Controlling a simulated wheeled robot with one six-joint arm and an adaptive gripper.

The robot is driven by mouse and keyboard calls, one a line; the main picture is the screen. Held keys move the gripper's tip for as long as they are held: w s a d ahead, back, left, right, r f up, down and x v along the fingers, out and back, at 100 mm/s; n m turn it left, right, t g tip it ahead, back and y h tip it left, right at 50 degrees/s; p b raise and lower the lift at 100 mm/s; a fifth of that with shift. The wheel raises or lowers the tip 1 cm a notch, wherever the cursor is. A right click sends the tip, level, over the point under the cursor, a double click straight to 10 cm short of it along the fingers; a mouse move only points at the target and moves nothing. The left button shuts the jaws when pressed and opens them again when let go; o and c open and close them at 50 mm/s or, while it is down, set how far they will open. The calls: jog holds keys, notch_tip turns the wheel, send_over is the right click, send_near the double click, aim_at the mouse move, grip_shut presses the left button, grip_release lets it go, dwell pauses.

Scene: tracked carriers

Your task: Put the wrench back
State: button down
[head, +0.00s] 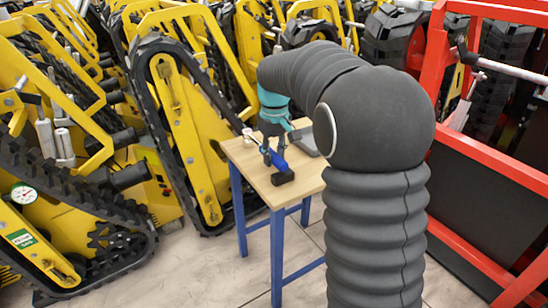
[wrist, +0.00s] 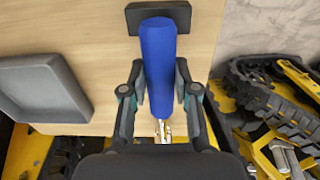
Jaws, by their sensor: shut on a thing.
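The wrench shows in the wrist view as a thick blue handle (wrist: 158,62) with a small silver metal end (wrist: 163,131) near my palm. My gripper (wrist: 160,88) has one finger on each side of the blue handle and is shut on it. The handle's far end overlaps a black block (wrist: 182,14); I cannot tell whether they touch. In the head view the blue handle (head: 278,160) is over the wooden table, next to the black block (head: 283,177). My gripper (head: 269,147) there is small and partly hidden by its own wrist.
A grey shallow tray (wrist: 40,88) lies on the wooden table (head: 262,190), to the left in the wrist view. The table has blue legs. Yellow tracked carriers (head: 180,130) crowd close on the left and behind. A red frame (head: 440,45) stands at right.

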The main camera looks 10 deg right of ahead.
jog(key=shift+f, duration=0.25)
jog(key=c, duration=0.9)
grip_release()
notch_tip(320, 180, up, 11)
jog(key=p, duration=0.2)
jog(key=s+r+t, duration=0.1)
jog(key=s+r, duration=0.2)
jog(key=s, duration=0.5)
jog(key=s+f+m+t, duration=0.1)
jog(key=s+f, duration=0.2)
jog(key=s, duration=0.4)
jog(key=s+f+m+t, duration=0.1)
jog(key=s+f, duration=0.3)
jog(key=s, duration=0.4)
jog(key=s+f+m+t, duration=0.1)
jog(key=s+f+t, duration=0.1)
jog(key=s, duration=0.5)
jog(key=shift+s+f+m, duration=0.25)
jog(key=shift+f+m, duration=0.05)
jog(key=shift+f, duration=0.5)
